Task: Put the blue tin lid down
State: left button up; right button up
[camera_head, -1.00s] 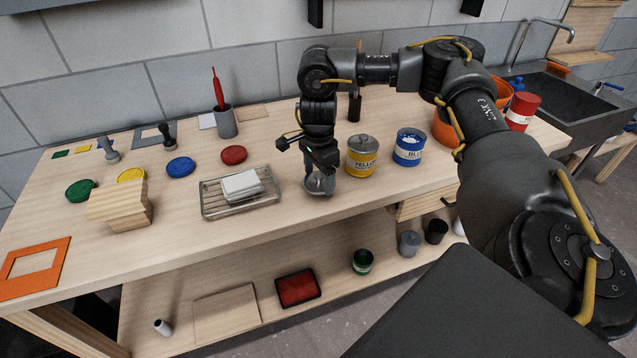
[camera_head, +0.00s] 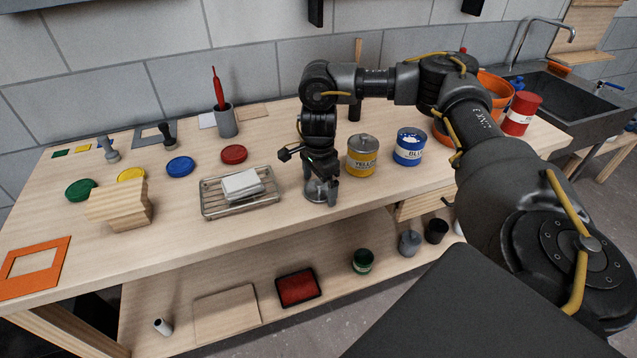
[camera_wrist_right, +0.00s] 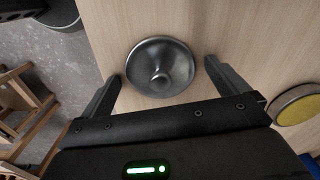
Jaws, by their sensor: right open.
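A round grey metal lid with a knob (camera_wrist_right: 160,66), seemingly the blue tin's lid, appears to lie flat on the bare tabletop, knob up. My right gripper (camera_wrist_right: 163,85) is open above it, fingers on either side and apart from it. In the head view the same gripper (camera_head: 321,191) points down near the table's front edge and partly hides the lid (camera_head: 316,187). The blue tin (camera_head: 408,148) stands upright without a lid, blue at its top. My left gripper is not in view.
The yellow tin (camera_head: 362,156) stands just right of my right gripper. A wire rack (camera_head: 212,208) with a white block is to its left. The workbench (camera_head: 265,225) drops to a lower shelf. Coloured discs and a wooden block are further left.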

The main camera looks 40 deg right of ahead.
aim_at(319, 183)
jog(key=shift+r, duration=0.3)
notch_tip(319, 183, up, 12)
jog(key=p, duration=0.1)
jog(key=shift+f, duration=0.15)
dwell(0.5)
